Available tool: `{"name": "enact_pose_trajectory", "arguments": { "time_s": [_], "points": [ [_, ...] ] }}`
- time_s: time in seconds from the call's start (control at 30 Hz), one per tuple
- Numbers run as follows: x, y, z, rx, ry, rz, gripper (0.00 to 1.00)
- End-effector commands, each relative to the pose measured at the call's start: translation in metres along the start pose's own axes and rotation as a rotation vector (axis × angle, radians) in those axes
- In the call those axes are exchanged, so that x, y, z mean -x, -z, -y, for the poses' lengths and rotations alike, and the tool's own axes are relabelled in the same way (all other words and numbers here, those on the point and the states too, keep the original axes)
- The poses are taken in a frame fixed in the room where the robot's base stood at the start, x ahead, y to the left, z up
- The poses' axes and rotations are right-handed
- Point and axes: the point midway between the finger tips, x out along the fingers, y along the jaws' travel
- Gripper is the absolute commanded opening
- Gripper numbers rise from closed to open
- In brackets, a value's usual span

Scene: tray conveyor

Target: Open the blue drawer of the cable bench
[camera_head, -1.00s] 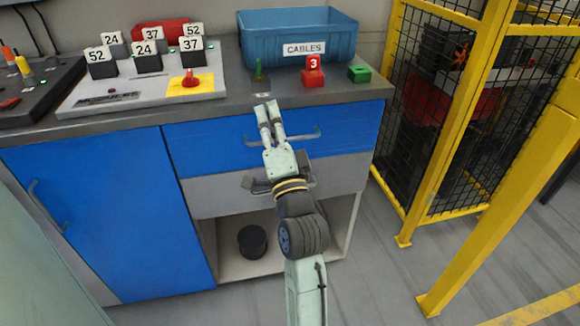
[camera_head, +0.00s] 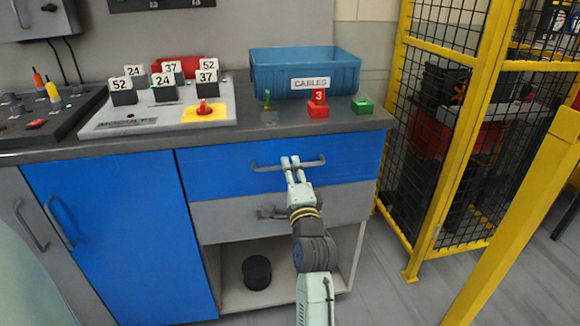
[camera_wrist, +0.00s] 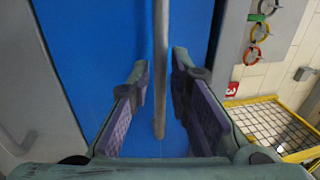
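The blue drawer (camera_head: 225,168) is the top drawer of the cable bench and looks shut. Its grey bar handle (camera_head: 262,167) runs across its front. My gripper (camera_head: 290,160) is at the middle of this handle. In the wrist view my gripper (camera_wrist: 160,95) is open, with a purple-padded finger on each side of the bar handle (camera_wrist: 161,60). The bar stands between the fingers, with a gap on both sides. The blue drawer front (camera_wrist: 95,50) fills the background there.
A grey drawer (camera_head: 350,203) with its own handle lies just below. A blue cabinet door (camera_head: 115,235) is to the left. A blue CABLES bin (camera_head: 305,70) and a red block (camera_head: 318,109) stand on the worktop. A yellow fence post (camera_head: 450,160) rises at the right.

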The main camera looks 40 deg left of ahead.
Motion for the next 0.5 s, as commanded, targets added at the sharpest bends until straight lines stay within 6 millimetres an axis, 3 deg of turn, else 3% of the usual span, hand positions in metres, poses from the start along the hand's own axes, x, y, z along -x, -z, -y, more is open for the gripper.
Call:
{"name": "enact_pose_trajectory", "arguments": {
  "time_s": [0.2,0.5],
  "points": [
    [-0.0143,-0.0003,-0.0002,0.0,0.0,0.001,0.18],
    [-0.0148,-0.0004,0.0,0.0,0.0,0.001,0.15]
  ]
}}
